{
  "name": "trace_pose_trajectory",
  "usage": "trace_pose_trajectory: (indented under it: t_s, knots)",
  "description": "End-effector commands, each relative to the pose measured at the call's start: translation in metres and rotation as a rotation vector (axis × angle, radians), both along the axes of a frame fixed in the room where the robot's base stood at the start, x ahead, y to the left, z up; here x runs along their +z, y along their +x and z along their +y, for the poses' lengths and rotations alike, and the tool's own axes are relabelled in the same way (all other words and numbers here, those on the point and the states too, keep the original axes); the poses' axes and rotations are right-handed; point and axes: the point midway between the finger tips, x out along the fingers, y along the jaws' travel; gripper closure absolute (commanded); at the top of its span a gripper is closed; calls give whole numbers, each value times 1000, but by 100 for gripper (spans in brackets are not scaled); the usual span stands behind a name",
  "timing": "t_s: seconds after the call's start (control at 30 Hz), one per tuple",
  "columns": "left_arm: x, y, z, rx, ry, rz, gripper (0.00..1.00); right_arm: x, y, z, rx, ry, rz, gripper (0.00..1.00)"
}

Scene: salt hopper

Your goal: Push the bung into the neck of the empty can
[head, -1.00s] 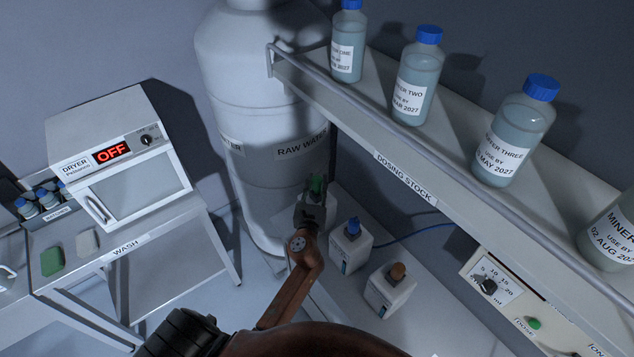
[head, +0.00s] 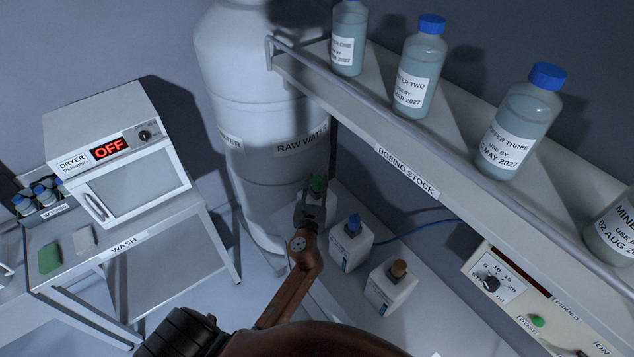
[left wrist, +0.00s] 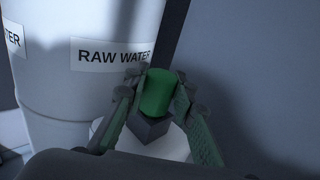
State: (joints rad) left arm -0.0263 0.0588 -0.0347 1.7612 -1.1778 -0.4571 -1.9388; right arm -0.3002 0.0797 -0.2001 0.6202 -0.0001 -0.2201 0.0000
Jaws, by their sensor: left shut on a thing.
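The green bung (head: 317,183) is at the far end of the bench, over a white can (head: 327,208) by the large tank. My left gripper (head: 314,194) is shut on the green bung, one finger on each side of it. In the left wrist view the bung (left wrist: 157,92) stands nearly upright between the fingers (left wrist: 156,95), above a grey block-like part (left wrist: 150,128) over the white can's top (left wrist: 168,147). I cannot tell how deep the bung sits in the neck. My right gripper is not in view.
White cans with a blue bung (head: 353,224) and a brown bung (head: 399,268) stand nearer on the bench. The raw water tank (head: 265,120) is close behind my gripper. The dosing stock shelf (head: 440,190) with several bottles overhangs on the right.

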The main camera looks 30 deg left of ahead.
Motion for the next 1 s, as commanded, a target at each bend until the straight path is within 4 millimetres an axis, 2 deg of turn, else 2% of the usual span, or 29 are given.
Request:
trace_pose_trajectory:
  t_s: [0.37, 0.4, 0.7, 0.87, 1.0]
  knots:
    - [-5, 0, 0, 0, 1, 0, 100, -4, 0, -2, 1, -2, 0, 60]
    - [-5, 0, 0, 0, 1, 0, 76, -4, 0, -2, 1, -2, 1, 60]
    - [-5, 0, 0, 0, 1, 0, 56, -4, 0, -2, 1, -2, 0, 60]
    - [-6, 0, 0, 0, 1, 0, 56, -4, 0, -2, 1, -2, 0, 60]
    - [-6, 0, 0, 0, 0, 1, 48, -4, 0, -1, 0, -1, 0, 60]
